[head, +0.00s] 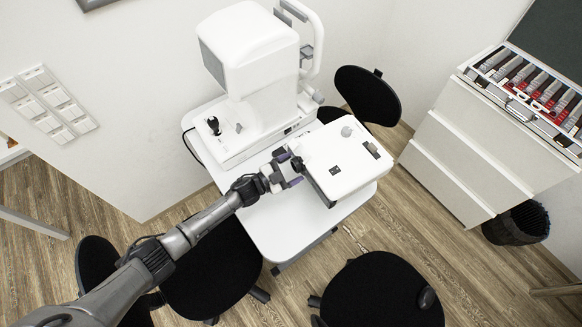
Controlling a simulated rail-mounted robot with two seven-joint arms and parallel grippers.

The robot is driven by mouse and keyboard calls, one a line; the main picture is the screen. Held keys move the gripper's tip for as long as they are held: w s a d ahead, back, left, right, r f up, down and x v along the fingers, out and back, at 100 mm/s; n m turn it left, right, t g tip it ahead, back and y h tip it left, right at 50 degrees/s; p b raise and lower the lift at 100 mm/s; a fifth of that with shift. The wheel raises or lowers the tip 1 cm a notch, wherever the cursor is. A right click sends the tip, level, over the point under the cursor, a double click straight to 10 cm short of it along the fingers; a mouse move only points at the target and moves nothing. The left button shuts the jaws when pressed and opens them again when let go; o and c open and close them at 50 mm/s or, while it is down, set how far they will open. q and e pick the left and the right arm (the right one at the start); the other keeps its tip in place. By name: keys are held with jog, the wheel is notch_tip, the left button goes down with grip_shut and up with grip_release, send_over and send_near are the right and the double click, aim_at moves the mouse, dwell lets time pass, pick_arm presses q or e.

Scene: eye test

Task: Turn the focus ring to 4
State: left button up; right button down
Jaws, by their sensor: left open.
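A white box-shaped device (338,165) sits on the right part of a white table (280,232). A small dark round part (297,163) shows at the device's left side, between my fingers; it may be the focus ring, but I cannot make out any numbers or its setting. My left gripper (288,168) is open at that side, its purplish fingertips on either side of the dark part. I cannot tell whether they touch it. My right gripper is not in view.
A large white eye-examination machine (250,55) with a black joystick (213,125) stands on the table's back left. Black chairs (383,292) surround the table. A white drawer cabinet (465,150) with an open lens case (532,88) stands at right, beside a dark bin (517,224).

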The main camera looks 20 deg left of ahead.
pick_arm(q)
jog(key=shift+s, duration=0.1)
jog(key=v, duration=1.3)
jog(key=shift+s+a, duration=0.25)
